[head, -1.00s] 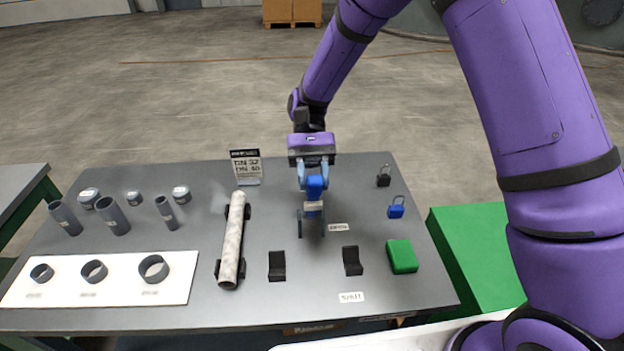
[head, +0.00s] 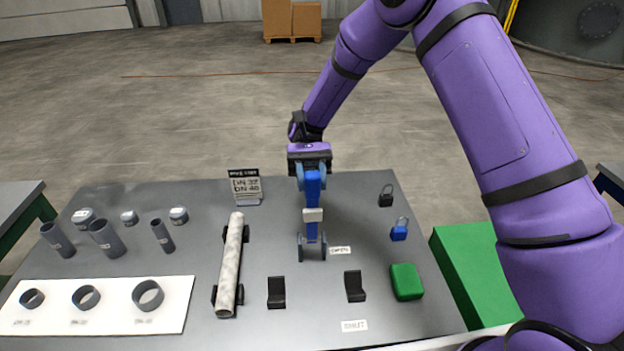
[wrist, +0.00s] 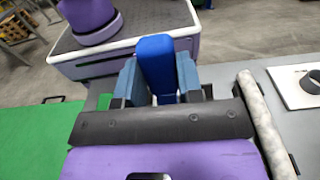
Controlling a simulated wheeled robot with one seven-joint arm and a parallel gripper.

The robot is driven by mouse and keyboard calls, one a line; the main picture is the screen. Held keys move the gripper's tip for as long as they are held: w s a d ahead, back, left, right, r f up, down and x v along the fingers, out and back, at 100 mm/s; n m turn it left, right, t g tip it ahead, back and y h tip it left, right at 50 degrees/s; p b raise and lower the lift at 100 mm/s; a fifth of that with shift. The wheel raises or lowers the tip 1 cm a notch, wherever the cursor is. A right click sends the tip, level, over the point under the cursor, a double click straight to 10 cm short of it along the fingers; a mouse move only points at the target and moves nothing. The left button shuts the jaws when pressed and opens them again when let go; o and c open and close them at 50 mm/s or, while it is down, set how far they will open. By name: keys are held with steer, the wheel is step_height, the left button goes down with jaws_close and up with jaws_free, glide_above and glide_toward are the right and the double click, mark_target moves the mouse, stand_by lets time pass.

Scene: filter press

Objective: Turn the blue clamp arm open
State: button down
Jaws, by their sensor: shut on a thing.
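The blue clamp arm (head: 312,190) stands up from its small grey clamp base (head: 312,248) near the middle of the table. In the head view it looks close to upright, with a pale block (head: 313,215) low on it. My gripper (head: 312,172) is above the base, shut on the upper end of the arm. In the wrist view the blue clamp arm (wrist: 156,68) sits between the two fingers, which close on it from both sides. The hinge is too small to make out.
A pale speckled pipe (head: 230,265) lies on supports to the left. Two black blocks (head: 276,292), a green block (head: 405,282) and a blue padlock (head: 399,229) lie at front and right. A sign (head: 244,187) stands behind the pipe.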

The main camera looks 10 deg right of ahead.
steer(key=shift+w, duration=0.1)
steer(key=c, duration=0.8)
jaws_free()
steer(key=shift+o, duration=0.2)
steer(key=shift+w, duration=0.15)
steer(key=w, duration=1)
steer(key=shift+w+d+r, duration=0.2)
steer(key=shift+w+r, duration=0.1)
steer(key=shift+r, duration=0.05)
steer(key=shift+s+r, duration=0.1)
steer(key=shift+r, duration=0.05)
